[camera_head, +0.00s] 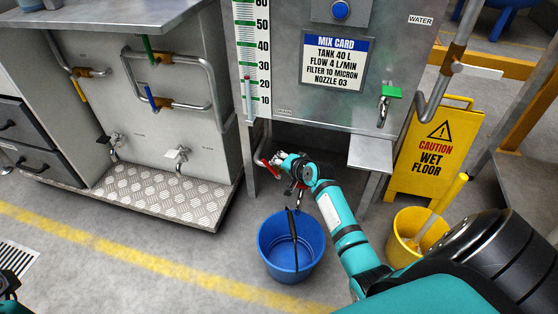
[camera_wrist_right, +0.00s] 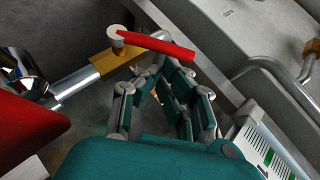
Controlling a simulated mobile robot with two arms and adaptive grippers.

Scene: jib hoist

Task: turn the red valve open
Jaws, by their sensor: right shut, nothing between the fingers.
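The red valve has a red lever (camera_wrist_right: 158,46) on a brass body (camera_wrist_right: 112,61) in a metal pipe. In the wrist view the lever points right, at an angle to the pipe. In the head view the lever (camera_head: 266,166) shows small, under the left side of the grey tank. My right gripper (camera_head: 283,162) is beside it, on its right. In the wrist view the right gripper's fingers (camera_wrist_right: 162,84) are shut and empty, just below the lever; I cannot tell whether they touch it. Only a small piece of my left arm's end (camera_head: 8,288) shows at the lower left corner.
A blue bucket (camera_head: 274,262) stands below my right gripper. A yellow bucket (camera_head: 398,245) and a wet-floor sign (camera_head: 432,158) are to the right. A green-handled tap (camera_head: 388,93) is on the tank. Left is a pipe bench with a tread-plate step (camera_head: 160,200). The left foreground floor is clear.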

